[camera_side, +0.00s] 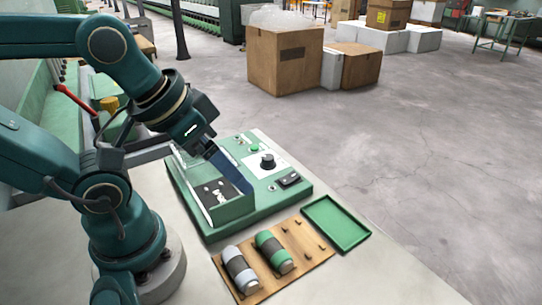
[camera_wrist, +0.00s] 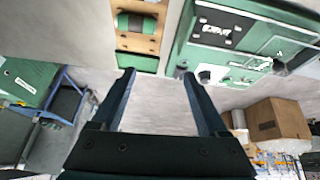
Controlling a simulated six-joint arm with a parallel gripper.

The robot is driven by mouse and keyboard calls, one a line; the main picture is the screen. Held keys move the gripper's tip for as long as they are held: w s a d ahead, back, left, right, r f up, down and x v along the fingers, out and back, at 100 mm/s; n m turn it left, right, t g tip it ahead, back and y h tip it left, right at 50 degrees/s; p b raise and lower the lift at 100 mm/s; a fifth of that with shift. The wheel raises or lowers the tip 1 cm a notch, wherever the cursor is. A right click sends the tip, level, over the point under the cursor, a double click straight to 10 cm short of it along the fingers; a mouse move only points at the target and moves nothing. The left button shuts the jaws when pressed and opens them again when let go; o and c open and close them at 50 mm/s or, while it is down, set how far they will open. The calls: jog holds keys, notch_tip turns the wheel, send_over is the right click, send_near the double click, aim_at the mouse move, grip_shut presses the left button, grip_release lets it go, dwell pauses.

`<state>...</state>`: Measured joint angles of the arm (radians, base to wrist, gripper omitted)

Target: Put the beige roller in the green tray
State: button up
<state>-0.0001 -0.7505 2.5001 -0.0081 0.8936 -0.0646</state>
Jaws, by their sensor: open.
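A wooden board (camera_side: 293,238) on the table holds a pale grey-white roller (camera_side: 235,264) and a green roller (camera_side: 268,246), each with a dark middle band. No clearly beige roller shows; the pale roller is the lightest one. The green tray (camera_side: 336,222) lies empty to the right of the board. My gripper (camera_side: 246,188) is above the green machine, behind the board, touching no roller. The wrist view shows its two fingers (camera_wrist: 158,74) apart with nothing between them. That view also shows the green roller (camera_wrist: 130,22) and the tray's edge (camera_wrist: 138,63).
The green machine (camera_side: 215,225) with an open box, knobs and buttons stands behind the board. The board's right side has several small bare pegs (camera_side: 310,233). Cardboard boxes (camera_side: 285,60) stand on the floor beyond. The table in front of the tray is clear.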

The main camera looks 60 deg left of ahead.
jog(key=w+d+f+n+g+h, duration=0.1)
jog(key=d+f+n+g+h, duration=0.2)
jog(key=d+n, duration=0.6)
jog(key=s+d+f+g, duration=0.2)
jog(key=d, duration=0.1)
jog(key=s+d+f+g, duration=0.2)
jog(key=s+d, duration=0.1)
jog(key=s+d+f+g, duration=0.1)
jog(key=s+d+f, duration=0.1)
jog(key=d+f, duration=0.1)
jog(key=shift+s+d+m+g, duration=0.3)
jog(key=shift+s+d+g, duration=0.1)
jog(key=shift+s+d+f, duration=0.15)
jog(key=shift+s+f, duration=0.2)
jog(key=shift+s, duration=0.1)
jog(key=shift+x, duration=2.25)
grip_shut()
